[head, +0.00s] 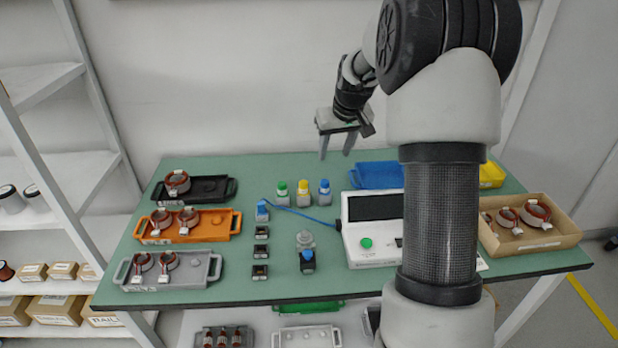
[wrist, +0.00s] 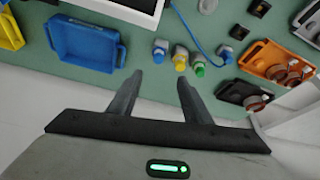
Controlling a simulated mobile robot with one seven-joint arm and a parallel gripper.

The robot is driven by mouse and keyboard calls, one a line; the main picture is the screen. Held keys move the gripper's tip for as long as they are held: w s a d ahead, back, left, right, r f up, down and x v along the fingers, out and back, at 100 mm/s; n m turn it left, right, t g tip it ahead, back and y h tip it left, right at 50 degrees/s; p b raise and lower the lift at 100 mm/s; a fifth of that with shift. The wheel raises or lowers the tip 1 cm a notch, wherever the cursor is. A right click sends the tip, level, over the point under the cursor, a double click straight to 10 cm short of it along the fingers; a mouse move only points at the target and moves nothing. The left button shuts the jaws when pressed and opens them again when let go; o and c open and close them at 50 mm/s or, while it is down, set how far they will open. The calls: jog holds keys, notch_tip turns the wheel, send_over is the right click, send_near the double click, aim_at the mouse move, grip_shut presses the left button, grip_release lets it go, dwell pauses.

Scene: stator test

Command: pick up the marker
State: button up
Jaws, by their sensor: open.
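I cannot make out a clear pen-shaped marker in either view. Three small capped bottles stand in a row near the back middle of the green table: green-capped (head: 282,190), yellow-capped (head: 303,192) and blue-capped (head: 324,191). I cannot tell if one of them is the marker. They also show in the wrist view as blue (wrist: 161,48), yellow (wrist: 180,60) and green (wrist: 199,69), beyond the fingertips. My gripper (head: 335,154) is open and empty, above the table's back edge, apart from the bottles. Its two fingers (wrist: 159,80) show spread in the wrist view.
Black (head: 213,188), orange (head: 221,221) and grey (head: 198,272) trays with wound stators line the left. A white tester (head: 368,241) stands right of middle, a blue tray (head: 376,170) behind it. A cardboard box (head: 555,229) of stators is at right. Small black parts sit mid-table.

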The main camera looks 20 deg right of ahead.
send_over(326, 182)
jog(key=s, duration=0.3)
jog(key=f, duration=1.1)
jog(key=shift+w+f, duration=0.2)
jog(key=shift+w, duration=0.05)
jog(key=shift+x, duration=2.95)
jog(key=shift+w, duration=0.1)
jog(key=c, duration=1.1)
